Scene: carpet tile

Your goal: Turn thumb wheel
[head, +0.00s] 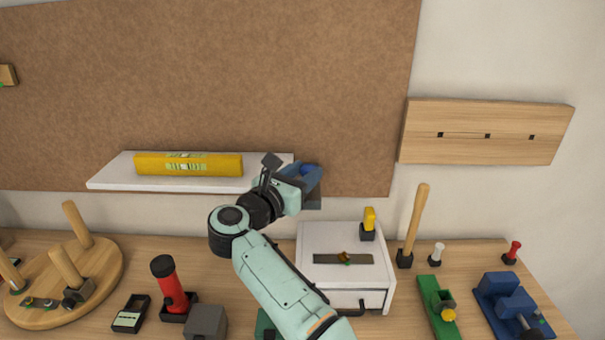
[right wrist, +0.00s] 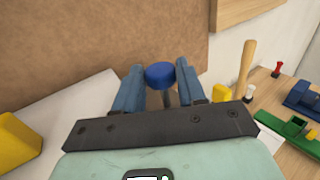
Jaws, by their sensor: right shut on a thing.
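The thumb wheel (right wrist: 160,75) is a blue round knob on a short grey stem, seen in the right wrist view. My right gripper (right wrist: 160,67) is shut on it, with one blue-grey finger on each side. In the head view my right gripper (head: 308,177) is at the right end of the white shelf, in front of the brown board. There its fingers and hand hide the wheel, and I cannot pick out the wheel's own outline. My left gripper is not in view.
Below, the wooden bench holds a white drawer box (head: 318,238), a red torch (head: 172,290), a wooden handle (head: 414,220), a green tool (head: 437,305) and a blue vise (head: 507,298). A wooden rail (head: 487,118) is on the right wall.

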